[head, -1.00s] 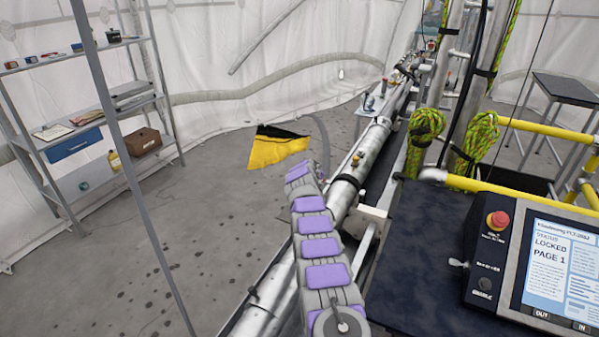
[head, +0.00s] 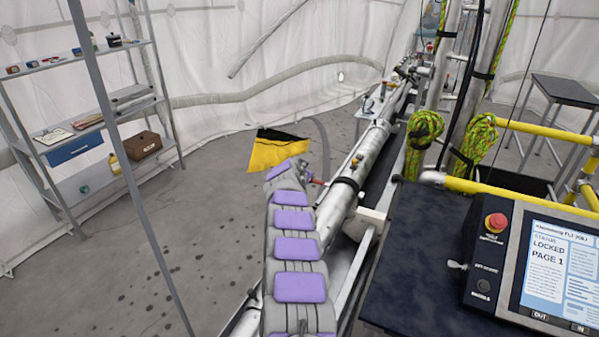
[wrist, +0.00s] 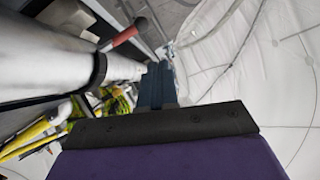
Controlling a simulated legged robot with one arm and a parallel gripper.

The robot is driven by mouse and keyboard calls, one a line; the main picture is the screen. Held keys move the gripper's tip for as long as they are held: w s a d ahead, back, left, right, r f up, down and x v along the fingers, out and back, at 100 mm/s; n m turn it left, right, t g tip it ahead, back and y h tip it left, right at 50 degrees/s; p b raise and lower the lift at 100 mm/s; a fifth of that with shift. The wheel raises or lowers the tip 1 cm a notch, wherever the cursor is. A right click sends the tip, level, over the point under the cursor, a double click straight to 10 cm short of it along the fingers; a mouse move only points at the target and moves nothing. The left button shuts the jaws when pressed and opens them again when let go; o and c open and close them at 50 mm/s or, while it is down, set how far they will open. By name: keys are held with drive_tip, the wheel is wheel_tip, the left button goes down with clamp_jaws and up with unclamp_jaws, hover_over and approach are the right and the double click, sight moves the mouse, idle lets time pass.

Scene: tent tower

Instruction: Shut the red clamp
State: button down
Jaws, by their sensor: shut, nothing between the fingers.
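The red clamp handle (wrist: 125,37) shows in the wrist view as a short red grip on a grey metal end. It sticks out beside the silver pipe (wrist: 45,60), just past a black band. In the head view a small red piece of the clamp (head: 318,182) shows right of the far end of my arm. My gripper (wrist: 158,72) shows in the wrist view as dark blue fingers, shut and empty. It appears to the right of and below the red handle, with a visible gap between them.
The silver pipe (head: 335,205) runs away along the right of my arm. A dark console table (head: 420,255) with a screen stands at right. Yellow rails and coiled green rope (head: 425,130) are behind it.

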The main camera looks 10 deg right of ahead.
drive_tip(key=shift+s+a+r, duration=0.6)
drive_tip(key=shift+s+a, duration=0.15)
drive_tip(key=shift+d, duration=0.15)
drive_tip(key=shift+s, duration=0.1)
drive_tip(key=s+a+r+n+g+y, duration=0.2)
drive_tip(key=s+a+r, duration=0.1)
drive_tip(key=s, duration=0.6)
drive_tip(key=s+a+r+n+g+y, duration=0.2)
drive_tip(key=s+r, duration=0.1)
drive_tip(key=s, duration=0.6)
drive_tip(key=s+a+r+n+g+y, duration=0.2)
drive_tip(key=s+a+r, duration=0.1)
drive_tip(key=s, duration=0.6)
drive_tip(key=s+d+f+n+g, duration=0.1)
drive_tip(key=s+d+g, duration=0.1)
drive_tip(key=s, duration=1.2)
drive_tip(key=s+d+f+n+g+h, duration=0.1)
drive_tip(key=s+d, duration=0.3)
drive_tip(key=s, duration=1.1)
drive_tip(key=s+d+f+g+h, duration=0.1)
drive_tip(key=s+d+g, duration=0.2)
drive_tip(key=s, duration=1.1)
drive_tip(key=shift+s+d+f+n+g, duration=0.3)
drive_tip(key=shift+d+f+n+g, duration=0.1)
drive_tip(key=shift+d, duration=0.2)
